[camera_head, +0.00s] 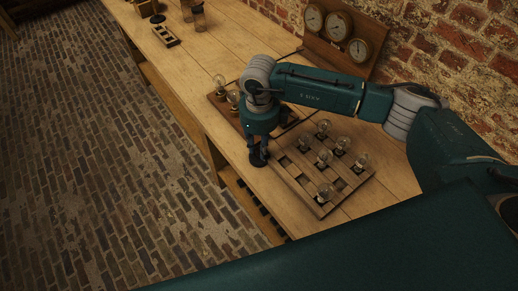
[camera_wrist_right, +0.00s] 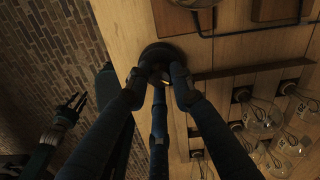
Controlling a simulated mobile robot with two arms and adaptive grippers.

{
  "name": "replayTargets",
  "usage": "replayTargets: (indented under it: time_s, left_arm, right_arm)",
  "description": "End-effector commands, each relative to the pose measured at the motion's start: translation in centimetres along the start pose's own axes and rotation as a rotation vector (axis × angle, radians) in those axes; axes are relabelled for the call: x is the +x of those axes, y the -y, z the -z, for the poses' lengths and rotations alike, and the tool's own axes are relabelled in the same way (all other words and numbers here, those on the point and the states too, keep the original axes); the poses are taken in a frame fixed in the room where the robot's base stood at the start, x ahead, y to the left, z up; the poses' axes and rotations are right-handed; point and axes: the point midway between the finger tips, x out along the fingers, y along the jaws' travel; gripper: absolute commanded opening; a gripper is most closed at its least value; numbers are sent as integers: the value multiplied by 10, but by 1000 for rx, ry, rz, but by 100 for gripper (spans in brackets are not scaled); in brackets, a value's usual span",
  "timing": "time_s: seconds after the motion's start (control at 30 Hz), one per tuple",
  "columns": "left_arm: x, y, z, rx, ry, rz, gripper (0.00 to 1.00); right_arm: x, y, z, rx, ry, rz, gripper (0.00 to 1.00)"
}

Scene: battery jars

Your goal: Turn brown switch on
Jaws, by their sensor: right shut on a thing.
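A dark brown round switch (camera_wrist_right: 152,54) sits near the front edge of the bench, left of the bulb board. It also shows in the head view (camera_head: 258,158), under my right gripper. My right gripper (camera_head: 259,147) points down and is shut on the switch. In the right wrist view its fingers (camera_wrist_right: 160,78) close around the middle of the switch, with a small brass-coloured bit between them. The fingers hide the lever, so its position cannot be told. My left gripper (camera_wrist_right: 73,110) shows at the left of the wrist view, open and empty, away from the bench.
A wooden grid board (camera_head: 335,199) with several bulbs lies just right of my right gripper. Another bulb board (camera_head: 218,104) is behind it. A panel with three gauges (camera_head: 313,45) stands by the brick wall. Bare wooden bench (camera_head: 200,70) lies at the far left.

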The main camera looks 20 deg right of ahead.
Motion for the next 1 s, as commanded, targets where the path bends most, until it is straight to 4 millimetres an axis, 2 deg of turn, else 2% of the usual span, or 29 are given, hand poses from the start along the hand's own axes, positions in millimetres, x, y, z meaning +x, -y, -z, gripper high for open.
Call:
replayTargets:
  time_s: [0.03, 0.5, 1.0]
  left_arm:
    - [6, 0, -2, 0, 2, 0, 40]
    - [31, -2, -5, -2, 3, -2, 40]
    - [46, -3, -6, -2, 3, -2, 40]
  right_arm:
    - [3, 2, 2, 47, -4, 4, 0]
    - [2, 1, 1, 493, -4, 4, 0]
    - [1, 0, 1, 885, -5, 4, 0]
